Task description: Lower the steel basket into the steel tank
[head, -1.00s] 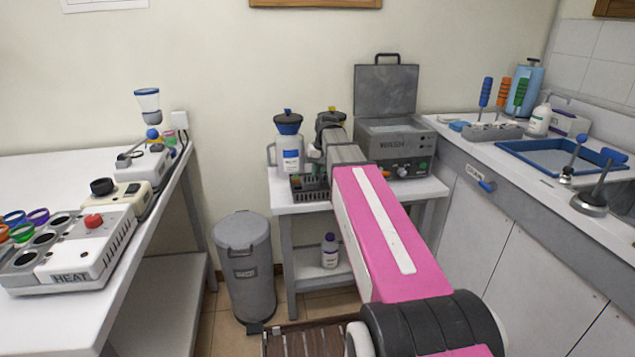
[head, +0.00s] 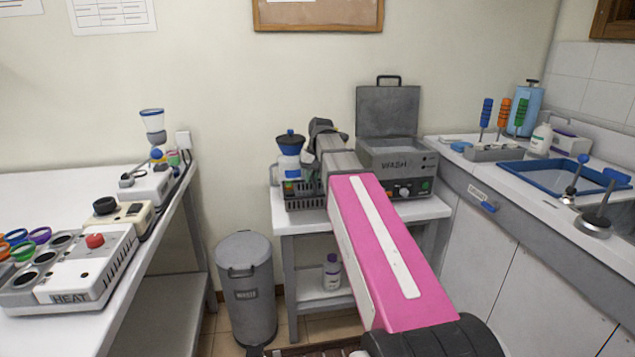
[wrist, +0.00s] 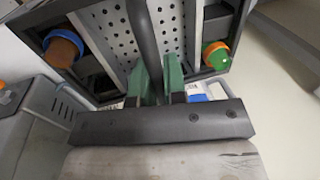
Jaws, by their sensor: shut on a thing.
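The steel basket (head: 303,194) is dark grey with slotted sides. In the head view it hangs in front of the white jug, seemingly a little above the small table. My gripper (wrist: 159,80) is shut on the basket's bar handle (wrist: 143,40), with green fingertips on either side of it. The wrist view shows its perforated floor (wrist: 115,30) and capped items inside, one orange and blue (wrist: 63,48), one orange and green (wrist: 215,54). In the head view my arm hides the fingers. The steel tank (head: 395,160), marked WASH, stands to the right with its lid up.
The jug with a blue lid (head: 290,142) stands behind the basket. The tank's open lid (head: 388,110) rises at its back. A grey waste bin (head: 245,285) stands left of the small table (head: 420,208). A counter (head: 460,185) adjoins on the right.

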